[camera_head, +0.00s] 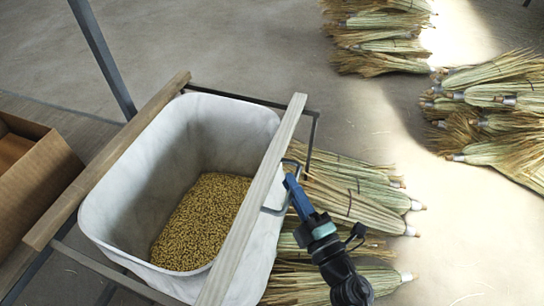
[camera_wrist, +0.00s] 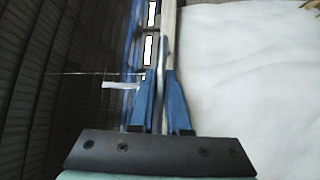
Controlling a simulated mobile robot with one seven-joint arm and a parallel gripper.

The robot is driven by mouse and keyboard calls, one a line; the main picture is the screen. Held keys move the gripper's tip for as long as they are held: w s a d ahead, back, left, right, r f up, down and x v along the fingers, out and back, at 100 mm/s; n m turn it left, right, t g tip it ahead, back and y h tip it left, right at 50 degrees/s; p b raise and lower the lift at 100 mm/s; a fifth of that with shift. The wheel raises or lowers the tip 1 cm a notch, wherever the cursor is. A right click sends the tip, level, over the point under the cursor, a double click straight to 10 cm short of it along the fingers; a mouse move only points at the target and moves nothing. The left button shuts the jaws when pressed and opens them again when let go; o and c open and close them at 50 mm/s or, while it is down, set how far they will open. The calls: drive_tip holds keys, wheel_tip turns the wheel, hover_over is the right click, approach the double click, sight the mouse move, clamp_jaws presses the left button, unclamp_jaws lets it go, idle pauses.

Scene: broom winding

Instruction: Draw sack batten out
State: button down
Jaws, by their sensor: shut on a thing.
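A white sack (camera_head: 135,150) hangs open in a metal frame, with brown grain (camera_head: 205,220) at its bottom. A pale wooden batten (camera_head: 262,187) runs along its right rim, and a browner batten (camera_head: 105,160) runs along its left rim. A metal loop handle (camera_head: 270,210) sticks out from the right batten's outer side. My gripper (camera_head: 291,182) is shut on this handle, just right of the batten. In the wrist view, the blue fingers (camera_wrist: 160,82) close on a thin grey bar, with the batten (camera_wrist: 169,20) beyond and the white sack (camera_wrist: 250,80) on the right.
Bundles of broom straw (camera_head: 350,195) lie on the floor just right of the sack, under my arm. More bundles lie at the top (camera_head: 380,35) and far right (camera_head: 500,110). A cardboard box (camera_head: 40,185) stands at left. A frame post (camera_head: 103,55) rises behind the sack.

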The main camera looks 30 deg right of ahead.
drive_tip(key=shift+s+d, duration=0.55)
drive_tip(key=shift+s, duration=0.15)
drive_tip(key=c, duration=0.9)
unclamp_jaws()
drive_tip(key=s, duration=0.4)
drive_tip(key=s+a+f+p, duration=0.1)
drive_tip(key=s, duration=0.7)
drive_tip(key=shift+s+a+f, duration=0.35)
drive_tip(key=shift+a+f, duration=0.05)
drive_tip(key=shift+w, duration=0.1)
